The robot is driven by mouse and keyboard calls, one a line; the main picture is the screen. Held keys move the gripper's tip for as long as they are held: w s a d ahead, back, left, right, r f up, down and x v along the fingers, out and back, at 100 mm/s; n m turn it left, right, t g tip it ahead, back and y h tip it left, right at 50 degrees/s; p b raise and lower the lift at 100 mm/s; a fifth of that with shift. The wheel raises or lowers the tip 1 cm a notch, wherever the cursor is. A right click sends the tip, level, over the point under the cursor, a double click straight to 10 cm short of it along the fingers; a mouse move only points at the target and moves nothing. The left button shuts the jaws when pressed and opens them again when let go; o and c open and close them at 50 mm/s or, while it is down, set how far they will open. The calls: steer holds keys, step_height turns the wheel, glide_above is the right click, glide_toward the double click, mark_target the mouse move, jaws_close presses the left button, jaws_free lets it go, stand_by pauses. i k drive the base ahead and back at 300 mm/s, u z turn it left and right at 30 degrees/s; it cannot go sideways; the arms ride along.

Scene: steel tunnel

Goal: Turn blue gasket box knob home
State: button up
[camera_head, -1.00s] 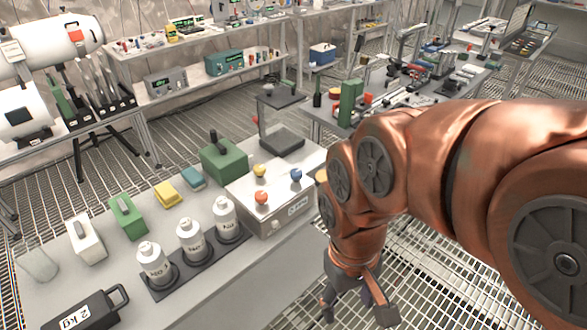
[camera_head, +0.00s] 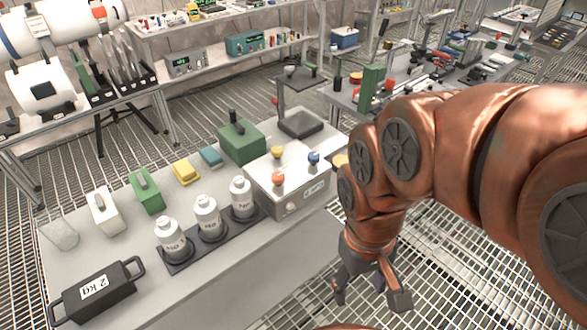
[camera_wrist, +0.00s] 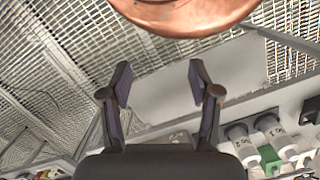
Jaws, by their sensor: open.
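A pale metal box (camera_head: 289,204) stands at the right end of the near bench, with a label on its front. Its top carries a blue knob (camera_head: 313,157), an orange-red knob (camera_head: 278,178) and a yellow knob (camera_head: 277,152). Which box is the gasket box I cannot tell for certain. My gripper (camera_head: 370,303) hangs to the right of the bench and lower than the box top, over the floor grating, apart from the knobs. In the wrist view my gripper (camera_wrist: 158,88) has its fingers spread with nothing between them. The blue knob does not show clearly there.
On the bench (camera_head: 225,285) stand a rack of white bottles (camera_head: 207,217), a black 2 kg weight (camera_head: 97,290), a green box (camera_head: 242,142) and a stand with a dark plate (camera_head: 300,123). Open grating lies to the right. A cluttered table (camera_head: 440,85) stands behind my arm.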

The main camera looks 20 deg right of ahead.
mark_target(314, 157)
steer(key=k, duration=0.5)
steer(key=u, duration=0.25)
steer(key=i, duration=1)
steer(key=u, duration=0.6)
